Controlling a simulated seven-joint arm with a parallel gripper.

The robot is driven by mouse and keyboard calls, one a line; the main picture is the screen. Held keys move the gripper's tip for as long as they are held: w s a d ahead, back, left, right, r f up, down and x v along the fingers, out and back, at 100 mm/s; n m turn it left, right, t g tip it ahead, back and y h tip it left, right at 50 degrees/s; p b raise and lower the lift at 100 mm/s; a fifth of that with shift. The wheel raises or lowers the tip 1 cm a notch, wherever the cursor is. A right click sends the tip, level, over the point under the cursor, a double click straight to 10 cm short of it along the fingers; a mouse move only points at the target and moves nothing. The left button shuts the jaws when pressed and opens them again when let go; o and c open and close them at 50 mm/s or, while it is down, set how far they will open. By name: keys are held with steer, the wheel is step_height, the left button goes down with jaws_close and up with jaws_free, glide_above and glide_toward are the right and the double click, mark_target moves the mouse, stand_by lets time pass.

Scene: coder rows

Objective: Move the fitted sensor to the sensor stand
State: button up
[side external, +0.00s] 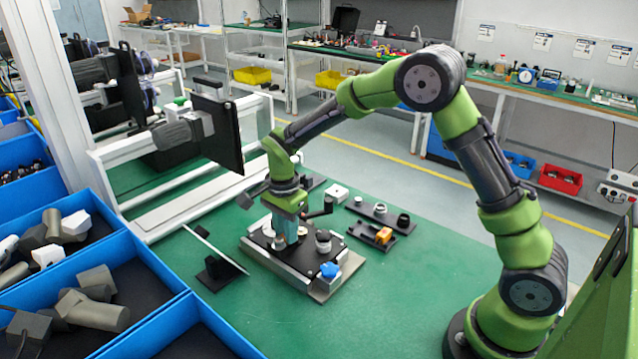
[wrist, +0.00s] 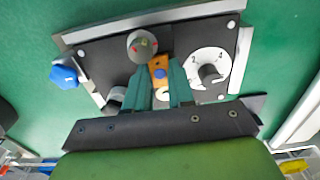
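An orange block with a blue dot (wrist: 159,72), seemingly the fitted sensor, sits on the dark panel of the fixture (wrist: 104,57) in the wrist view. My gripper (wrist: 160,78) points down at it, its two teal fingers on either side of the block. I cannot tell whether they press on it. In the side view my gripper (side external: 287,232) is low over the fixture (side external: 281,260) and hides this block. I cannot tell which piece is the sensor stand.
The fixture carries a blue knob (side external: 329,270), a grey round knob (side external: 323,241) and a numbered dial (wrist: 208,70). A black bar (side external: 366,209) with round parts lies behind the tray. Green table at front right is clear.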

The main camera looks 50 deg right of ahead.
jaws_close()
steer(key=shift+r, duration=2)
steer(key=shift+d, duration=0.15)
steer(key=shift+d+r, duration=0.1)
steer(key=shift+d, duration=0.25)
steer(key=s+d+m, duration=0.1)
steer(key=s+d, duration=0.3)
steer(key=d, duration=0.5)
steer(key=s+d, duration=0.4)
steer(key=d, duration=0.4)
steer(key=shift+n, duration=0.5)
steer(key=shift+d+f, duration=0.2)
steer(key=shift+f, duration=2.05)
steer(key=shift+f, duration=0.2)
